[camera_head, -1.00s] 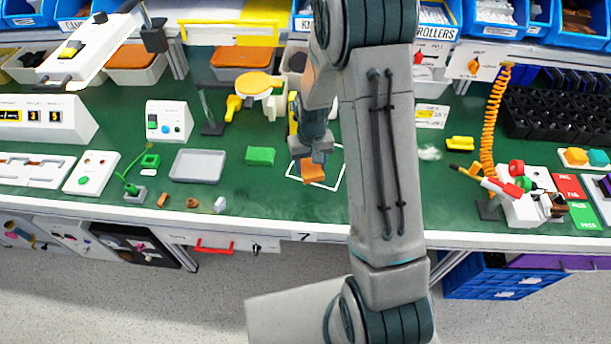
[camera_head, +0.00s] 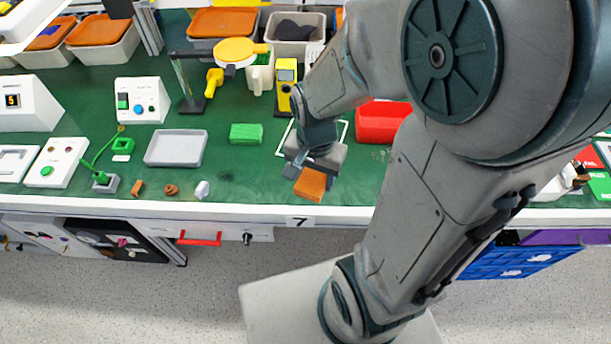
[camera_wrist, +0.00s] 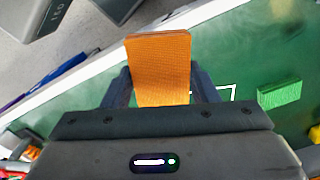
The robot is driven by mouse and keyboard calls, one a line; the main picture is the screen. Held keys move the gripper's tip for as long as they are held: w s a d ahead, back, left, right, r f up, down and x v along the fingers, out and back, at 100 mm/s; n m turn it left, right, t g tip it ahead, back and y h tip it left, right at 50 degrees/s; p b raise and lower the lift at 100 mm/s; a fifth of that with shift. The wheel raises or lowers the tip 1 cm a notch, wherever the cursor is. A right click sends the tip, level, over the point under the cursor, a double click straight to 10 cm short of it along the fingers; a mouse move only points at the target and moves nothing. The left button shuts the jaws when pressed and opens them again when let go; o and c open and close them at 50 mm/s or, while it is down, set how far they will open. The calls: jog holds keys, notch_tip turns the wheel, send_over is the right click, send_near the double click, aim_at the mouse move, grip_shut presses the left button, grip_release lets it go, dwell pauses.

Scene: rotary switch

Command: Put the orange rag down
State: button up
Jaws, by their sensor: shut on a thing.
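The orange rag (camera_head: 311,184) is a small flat orange block-like piece. My gripper (camera_head: 312,170) is shut on it near the front edge of the green bench, with the rag sticking out beyond the fingers. In the wrist view the rag (camera_wrist: 160,68) stands between the two dark fingers of my gripper (camera_wrist: 160,92). Whether the rag touches the bench top cannot be told.
A white outlined square (camera_head: 340,133) lies on the bench behind my gripper. A green block (camera_head: 246,133), a grey tray (camera_head: 176,148) and a red bin (camera_head: 383,122) stand nearby.

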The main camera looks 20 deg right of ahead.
jog(key=shift+s+f, duration=0.15)
jog(key=shift+w+f, duration=0.15)
jog(key=shift+w, duration=0.05)
jog(key=w+f, duration=0.2)
jog(key=w, duration=0.1)
jog(key=w+d+f, duration=0.1)
jog(key=w+f, duration=0.1)
jog(key=w, duration=0.2)
jog(key=w+f, duration=0.2)
jog(key=w, duration=0.2)
jog(key=shift+d+f+p, duration=0.2)
jog(key=shift+f+p, duration=0.05)
jog(key=shift+p, duration=0.05)
jog(key=shift+f, duration=2)
jog(key=shift+f, duration=0.15)
jog(key=shift+f, duration=0.15)
jog(key=o, duration=1.2)
jog(key=shift+c, duration=0.2)
jog(key=shift+r, duration=0.25)
